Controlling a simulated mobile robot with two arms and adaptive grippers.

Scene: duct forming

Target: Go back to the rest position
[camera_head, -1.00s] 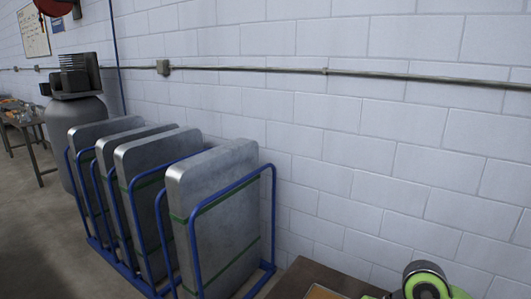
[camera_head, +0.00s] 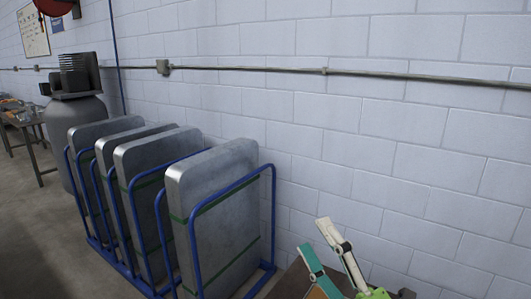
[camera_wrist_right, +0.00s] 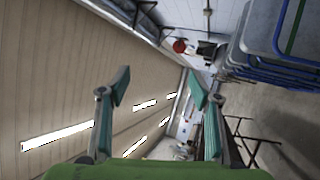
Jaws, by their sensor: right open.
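My right gripper (camera_head: 313,236) shows at the lower right of the head view, raised above a brown surface and in front of the white block wall. Its two fingers, with teal and pale parts, are spread apart. The right wrist view shows the same gripper (camera_wrist_right: 157,82) with its fingers wide apart and nothing between them. My left gripper is in neither view.
A blue rack (camera_head: 275,220) with several grey metal slabs (camera_head: 228,210) stands left of my right gripper. The brown surface (camera_head: 288,284) lies below the gripper. A grey tank (camera_head: 62,125) and a table (camera_head: 40,130) stand at the far left. Floor is open at left.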

